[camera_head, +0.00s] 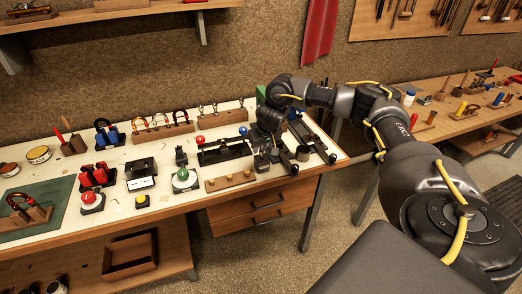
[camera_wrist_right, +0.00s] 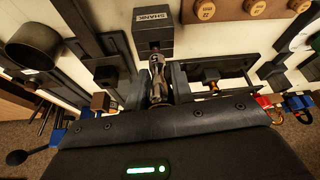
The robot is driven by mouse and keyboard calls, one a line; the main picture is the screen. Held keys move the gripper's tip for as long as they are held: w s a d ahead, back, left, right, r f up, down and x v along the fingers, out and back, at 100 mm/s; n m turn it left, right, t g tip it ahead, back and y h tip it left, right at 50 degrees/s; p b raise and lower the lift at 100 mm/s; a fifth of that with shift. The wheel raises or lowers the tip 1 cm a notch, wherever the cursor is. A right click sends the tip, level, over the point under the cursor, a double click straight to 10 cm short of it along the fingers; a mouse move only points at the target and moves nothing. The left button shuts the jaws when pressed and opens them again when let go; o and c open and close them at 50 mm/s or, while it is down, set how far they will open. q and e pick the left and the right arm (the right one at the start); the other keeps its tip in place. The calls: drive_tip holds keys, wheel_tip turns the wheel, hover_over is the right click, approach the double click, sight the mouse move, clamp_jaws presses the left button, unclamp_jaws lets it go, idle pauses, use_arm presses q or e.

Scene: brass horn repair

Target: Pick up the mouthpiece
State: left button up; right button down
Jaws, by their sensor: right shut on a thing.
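My right gripper (camera_head: 267,142) reaches down over the right end of the white workbench (camera_head: 150,215). In the right wrist view its two fingers (camera_wrist_right: 158,84) are shut on a small shiny silver mouthpiece (camera_wrist_right: 157,72), which sits between them. A dark block labelled SHANK (camera_wrist_right: 153,38) stands just beyond the mouthpiece. I cannot tell whether the mouthpiece touches that block. In the head view the mouthpiece is hidden by my gripper. My left gripper is not in view.
Black rail fixtures (camera_head: 312,140) stand right of my gripper, and a black rack with red and blue knobs (camera_head: 222,152) stands left. A wooden block with round plugs (camera_head: 230,181) lies near the front edge. Drawers (camera_head: 255,208) are below.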

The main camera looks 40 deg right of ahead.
drive_tip(key=v, duration=0.2)
drive_tip(key=a+b+v, duration=0.1)
drive_tip(key=v, duration=0.1)
drive_tip(key=shift+w+r, duration=0.1)
drive_tip(key=s+a+r+p, duration=0.3)
drive_tip(key=s+a+r, duration=0.4)
drive_tip(key=s+r, duration=0.1)
drive_tip(key=shift+s+a, duration=0.4)
drive_tip(key=shift+s, duration=0.35)
wheel_tip(320, 180, up, 4)
drive_tip(key=p, duration=0.5)
drive_tip(key=shift+f, duration=0.15)
